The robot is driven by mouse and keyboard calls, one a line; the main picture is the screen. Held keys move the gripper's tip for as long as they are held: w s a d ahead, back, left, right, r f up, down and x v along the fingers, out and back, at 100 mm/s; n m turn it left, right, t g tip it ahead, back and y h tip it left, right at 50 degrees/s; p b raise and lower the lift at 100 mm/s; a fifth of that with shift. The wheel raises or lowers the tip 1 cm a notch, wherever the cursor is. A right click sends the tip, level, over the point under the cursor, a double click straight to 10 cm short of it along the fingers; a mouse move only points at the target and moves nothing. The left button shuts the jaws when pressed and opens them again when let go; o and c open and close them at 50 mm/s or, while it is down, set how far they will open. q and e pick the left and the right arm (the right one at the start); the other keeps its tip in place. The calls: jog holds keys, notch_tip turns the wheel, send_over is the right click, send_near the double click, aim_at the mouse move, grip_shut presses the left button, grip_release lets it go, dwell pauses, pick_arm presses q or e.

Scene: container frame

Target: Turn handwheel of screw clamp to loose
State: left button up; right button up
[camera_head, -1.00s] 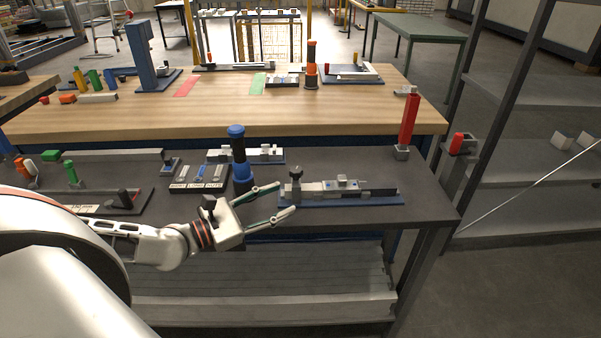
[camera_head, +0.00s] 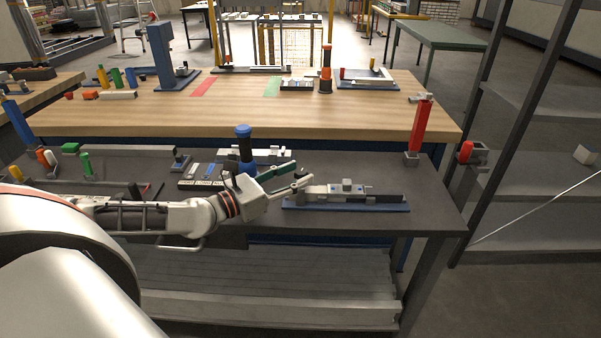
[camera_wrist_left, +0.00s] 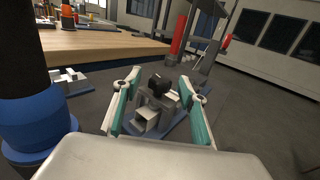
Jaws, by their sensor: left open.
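The screw clamp (camera_head: 372,195) is a grey device on a blue base plate on the dark front table. My left gripper (camera_head: 301,174) is open at the clamp's left end, its fingers pointing right. In the left wrist view the dark handwheel (camera_wrist_left: 159,83) stands on the grey clamp (camera_wrist_left: 147,118), between and a little beyond the open fingertips (camera_wrist_left: 159,77). I cannot tell whether a finger touches it. My right gripper is not in view.
A blue-and-black post (camera_head: 245,150) stands close behind my left gripper; it also fills the left of the left wrist view (camera_wrist_left: 35,120). A red cylinder (camera_head: 421,125) stands at the table's back right. The table is clear right of the clamp.

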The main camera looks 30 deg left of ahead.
pick_arm(q)
jog(key=shift+x, duration=0.9)
